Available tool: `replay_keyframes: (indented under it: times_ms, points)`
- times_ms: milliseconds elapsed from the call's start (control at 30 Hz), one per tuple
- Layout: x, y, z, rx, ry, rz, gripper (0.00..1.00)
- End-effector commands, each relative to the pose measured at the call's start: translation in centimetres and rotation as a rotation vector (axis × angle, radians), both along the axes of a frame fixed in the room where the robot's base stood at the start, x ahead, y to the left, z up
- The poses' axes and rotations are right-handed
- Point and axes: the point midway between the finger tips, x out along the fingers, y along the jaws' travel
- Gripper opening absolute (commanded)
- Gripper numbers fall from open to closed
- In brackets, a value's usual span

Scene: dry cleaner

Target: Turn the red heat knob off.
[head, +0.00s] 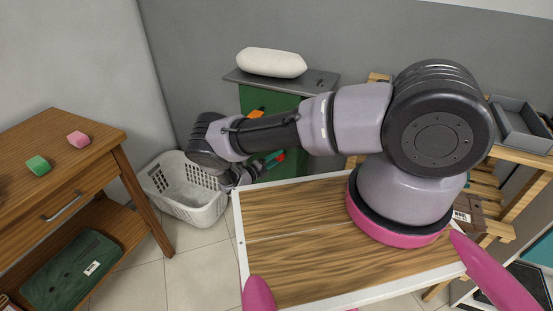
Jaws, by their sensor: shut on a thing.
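A small red knob (281,157) shows low on the front of the green cabinet (287,104), just past my forearm. My gripper (274,158) reaches in from the left, low in front of the cabinet, with its teal-tipped fingers at the red knob. The fingers are shut on the knob. My forearm hides much of the cabinet front, and the knob's pointer and markings are too small to read. An orange part (256,113) shows higher on the cabinet.
A white laundry basket (187,212) stands on the floor close to my wrist. A wooden table (60,160) at left holds a green and a pink block. A white padded roll (272,62) lies on the cabinet top. Wooden shelving stands at right.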

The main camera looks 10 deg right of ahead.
Motion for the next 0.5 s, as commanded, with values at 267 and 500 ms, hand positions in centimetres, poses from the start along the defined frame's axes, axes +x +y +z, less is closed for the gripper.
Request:
replay_keyframes:
  times_ms: [267, 500]
  points:
    - [0.07, 0.12, -0.02, -0.032, 0.023, 0.004, 0.00]
    - [0.10, 0.13, -0.01, -0.033, 0.024, 0.004, 0.00]
